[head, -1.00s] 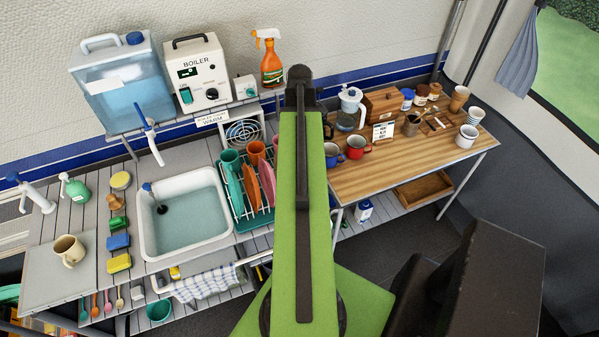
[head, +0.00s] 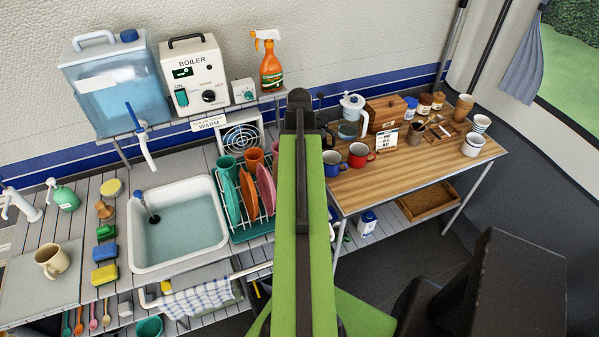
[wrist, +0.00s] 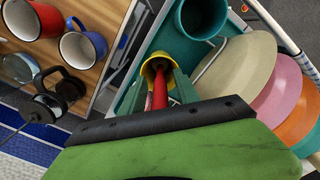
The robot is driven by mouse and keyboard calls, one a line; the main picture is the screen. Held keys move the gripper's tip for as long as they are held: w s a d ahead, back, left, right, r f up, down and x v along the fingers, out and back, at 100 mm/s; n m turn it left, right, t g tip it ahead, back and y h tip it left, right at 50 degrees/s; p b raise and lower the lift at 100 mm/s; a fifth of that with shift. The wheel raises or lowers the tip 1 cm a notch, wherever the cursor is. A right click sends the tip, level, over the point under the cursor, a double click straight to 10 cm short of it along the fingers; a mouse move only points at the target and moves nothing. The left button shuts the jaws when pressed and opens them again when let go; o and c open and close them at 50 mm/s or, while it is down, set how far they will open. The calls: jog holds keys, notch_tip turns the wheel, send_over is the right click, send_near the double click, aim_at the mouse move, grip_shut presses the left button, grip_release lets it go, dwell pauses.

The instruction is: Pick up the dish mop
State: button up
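A thin stick with a blue tip and a dark end (head: 154,219) leans in the filled sink (head: 133,240) in the head view; it may be the dish mop, but I cannot tell for sure. My gripper (wrist: 159,85) shows in the wrist view as two dark green fingers. A red rod with a yellow cup-shaped end (wrist: 156,66) shows between them. I cannot tell whether this is held, part of my gripper, or beyond it. In the head view my green arm hides the gripper. The wrist view shows the dish rack (wrist: 123,101) below.
The dish rack (head: 240,238) with plates and mugs stands right of the sink. Sponges (head: 104,274) and a beige mug (head: 52,261) stand to its left. A tap (head: 140,137) overhangs the sink. A wooden table (head: 385,183) with red and blue mugs is to the right.

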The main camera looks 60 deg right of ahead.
grip_shut()
